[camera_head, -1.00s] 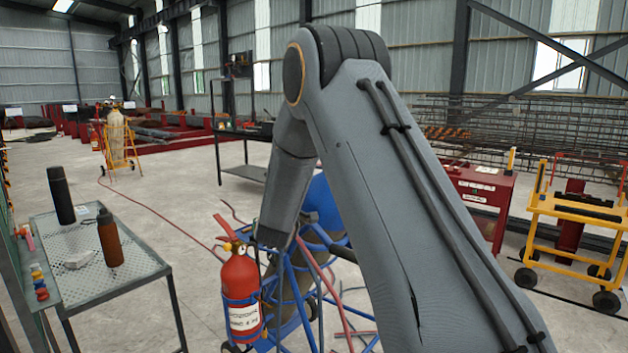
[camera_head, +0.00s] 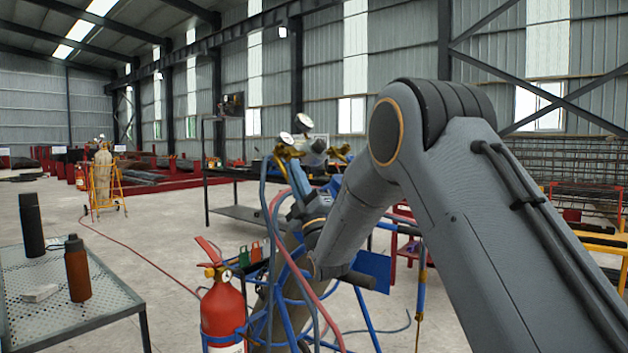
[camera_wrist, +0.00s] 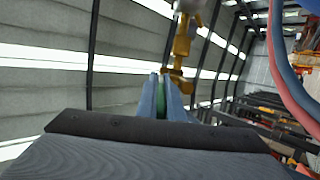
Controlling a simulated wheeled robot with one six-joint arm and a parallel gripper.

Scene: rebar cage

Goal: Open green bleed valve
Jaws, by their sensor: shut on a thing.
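In the wrist view my gripper (camera_wrist: 166,84) has its two blue fingers closed around a narrow green piece, the green bleed valve (camera_wrist: 162,100). Only a thin strip of green shows between the fingers; the rest is hidden. A brass fitting (camera_wrist: 182,46) rises just beyond the fingertips.
Red and blue hoses (camera_wrist: 290,65) hang close on the right of the wrist view. A red fire extinguisher (camera_head: 222,312) stands at the cart's left. A perforated metal table (camera_head: 75,305) with two bottles is at the left. Open floor lies between the table and the cart.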

